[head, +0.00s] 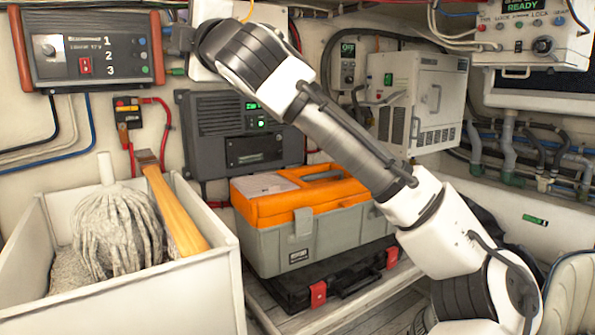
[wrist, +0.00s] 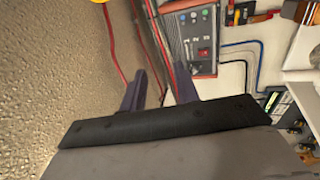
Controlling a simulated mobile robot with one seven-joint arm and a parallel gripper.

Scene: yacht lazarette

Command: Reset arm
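My arm (head: 345,140) reaches from the lower right up to the upper left in the head view, bent at a dark joint near the top. My gripper is not clearly visible in that view. In the wrist view my gripper (wrist: 160,75) shows two dark fingers standing apart with nothing between them. Beyond the fingers are a rough tan surface, red cables and the orange-ended control panel (wrist: 193,38). The same panel shows at the upper left of the head view (head: 98,72).
A white bin (head: 150,300) with a mop head and a wooden-handled tool stands at the lower left. A grey toolbox with orange lid (head: 318,240) sits on a black case (head: 345,278). A dark wall unit (head: 240,132) and a white cabinet (head: 425,95) are close behind my arm.

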